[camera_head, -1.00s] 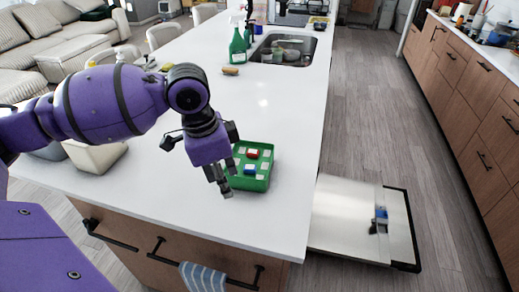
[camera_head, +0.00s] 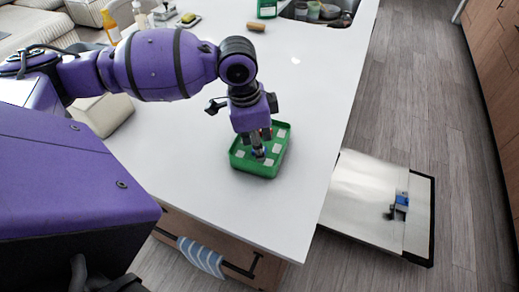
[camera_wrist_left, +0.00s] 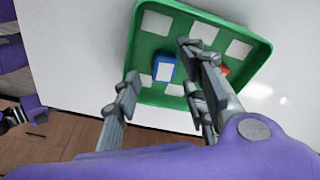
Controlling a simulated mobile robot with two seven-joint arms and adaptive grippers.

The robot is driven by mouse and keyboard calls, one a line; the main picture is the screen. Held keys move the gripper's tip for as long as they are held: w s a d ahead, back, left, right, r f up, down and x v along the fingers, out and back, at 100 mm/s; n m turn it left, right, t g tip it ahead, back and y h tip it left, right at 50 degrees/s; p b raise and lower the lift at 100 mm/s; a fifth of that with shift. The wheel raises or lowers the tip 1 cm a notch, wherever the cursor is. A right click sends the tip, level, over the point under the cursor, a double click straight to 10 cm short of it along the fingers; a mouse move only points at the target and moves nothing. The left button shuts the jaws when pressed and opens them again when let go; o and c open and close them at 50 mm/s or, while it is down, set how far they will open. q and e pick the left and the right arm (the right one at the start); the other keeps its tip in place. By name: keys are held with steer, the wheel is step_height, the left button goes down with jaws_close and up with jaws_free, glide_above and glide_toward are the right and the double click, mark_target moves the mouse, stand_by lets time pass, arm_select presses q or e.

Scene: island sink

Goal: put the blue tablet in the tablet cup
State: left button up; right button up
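The blue tablet (camera_wrist_left: 164,69), a small block with a white top, sits in the green tray (camera_wrist_left: 262,50) on the counter. It lies between the spread fingers of my left gripper (camera_wrist_left: 158,84) in the wrist view, with a visible gap beside it. In the head view my left gripper (camera_head: 259,150) points down over the tray (camera_head: 258,171) and mostly hides the tablet. A small blue and dark fitting (camera_head: 402,201) on the low open metal door (camera_head: 362,198) may be the tablet cup; its inside is too small to tell. My right gripper is not identifiable in view.
A red block (camera_wrist_left: 225,70) sits in the tray beside the right finger, among white squares. A brown sponge-like thing (camera_head: 256,27), a green bottle (camera_head: 267,8) and the sink (camera_head: 320,12) are farther back. A striped towel (camera_head: 201,257) hangs at the front.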

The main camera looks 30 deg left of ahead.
arm_select(q)
steer(key=shift+f, duration=0.65)
arm_select(e)
steer(key=shift+w+a+r, duration=0.15)
steer(key=shift+w+a, duration=0.05)
steer(key=shift+w, duration=0.3)
arm_select(q)
steer(key=shift+w, duration=0.1)
steer(key=c, duration=0.8)
steer(key=shift+c, duration=0.5)
steer(key=shift+r, duration=0.4)
step_height(320, 180, up, 2)
steer(key=shift+r, duration=0.15)
steer(key=s+a+r+p, duration=0.2)
steer(key=s+a+r, duration=0.1)
steer(key=s+r, duration=0.7)
steer(key=s, duration=0.3)
steer(key=shift+s+a, duration=0.25)
steer(key=shift+a, duration=0.1)
arm_select(e)
steer(key=shift+w+a+r+t, duration=0.15)
steer(key=shift+w+a+r, duration=0.1)
steer(key=shift+r, duration=0.25)
steer(key=shift+w+a+r+t, duration=0.15)
steer(key=shift+w+r, duration=0.05)
steer(key=shift+r, duration=0.25)
